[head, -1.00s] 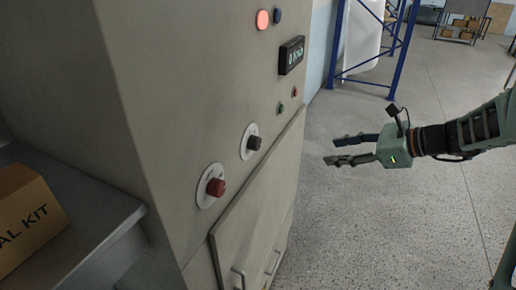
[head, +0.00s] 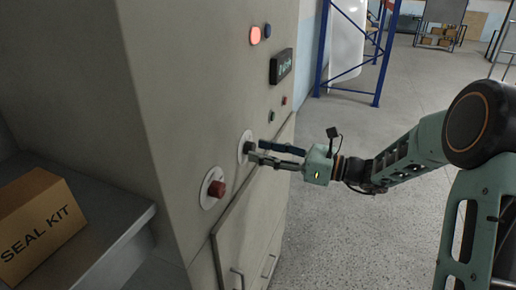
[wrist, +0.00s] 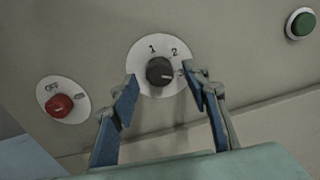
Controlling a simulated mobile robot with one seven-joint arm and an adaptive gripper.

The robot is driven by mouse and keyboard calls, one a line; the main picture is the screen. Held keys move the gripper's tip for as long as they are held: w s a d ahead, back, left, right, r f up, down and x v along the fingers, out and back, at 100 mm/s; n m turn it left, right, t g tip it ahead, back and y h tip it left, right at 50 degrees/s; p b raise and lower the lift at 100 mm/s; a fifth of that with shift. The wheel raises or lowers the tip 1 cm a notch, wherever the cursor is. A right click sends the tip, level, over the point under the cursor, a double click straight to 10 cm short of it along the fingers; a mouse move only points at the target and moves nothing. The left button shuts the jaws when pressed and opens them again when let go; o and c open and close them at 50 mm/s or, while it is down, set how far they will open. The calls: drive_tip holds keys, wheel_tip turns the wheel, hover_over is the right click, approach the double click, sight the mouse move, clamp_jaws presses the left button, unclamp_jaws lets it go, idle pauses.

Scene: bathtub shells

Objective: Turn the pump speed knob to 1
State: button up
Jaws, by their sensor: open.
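The pump speed knob (wrist: 160,71) is dark, on a round white dial (wrist: 137,58) marked 1 and 2, in the middle of the wrist view. Its pointer direction is hard to make out. My gripper (wrist: 160,92) is open, with one finger on either side of the dial's lower part and a gap to the knob on both sides. In the head view my gripper (head: 253,152) reaches the panel from the right, its fingertips at the dial and covering much of the knob.
A red knob (wrist: 59,105) on a dial marked OFF sits left of the pump speed knob. A green button (wrist: 302,24) is at upper right. A display (head: 282,66) and lit red lamp (head: 255,34) are above. A SEAL KIT box (head: 40,226) stands on a shelf at left.

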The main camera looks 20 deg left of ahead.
drive_tip(key=shift+a, duration=0.9)
drive_tip(key=shift+c, duration=0.5)
drive_tip(key=c, duration=1.1)
drive_tip(key=shift+o, duration=0.2)
